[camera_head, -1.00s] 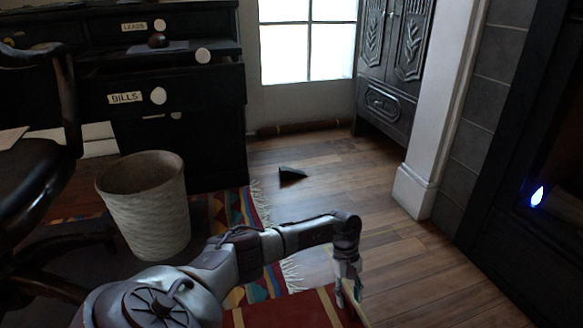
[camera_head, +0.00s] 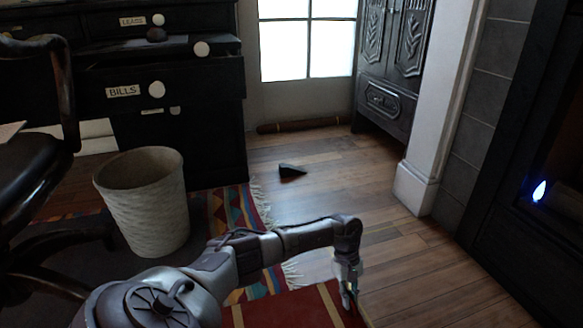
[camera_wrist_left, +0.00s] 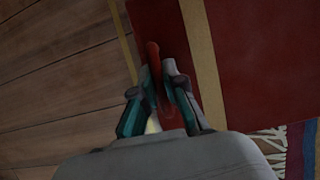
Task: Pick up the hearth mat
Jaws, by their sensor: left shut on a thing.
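The hearth mat (camera_head: 285,310) is dark red with gold stripes and lies at the bottom of the head view, cut off by the frame. It also fills the upper right of the left wrist view (camera_wrist_left: 242,60). My left gripper (camera_head: 348,298) is at the mat's right far corner, pointing down. In the left wrist view the gripper (camera_wrist_left: 158,82) is shut on the mat's edge, with a red fold pinched up between the fingers. My left forearm hides part of the mat's left side. My right gripper is not in view.
A patterned fringed rug (camera_head: 232,208) lies left of and beyond the mat. A pale wastebasket (camera_head: 148,205) stands on it, near a dark chair (camera_head: 40,160) and a black desk (camera_head: 195,130). A dark wedge (camera_head: 291,171) lies on the floor. Wooden floor to the right is clear.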

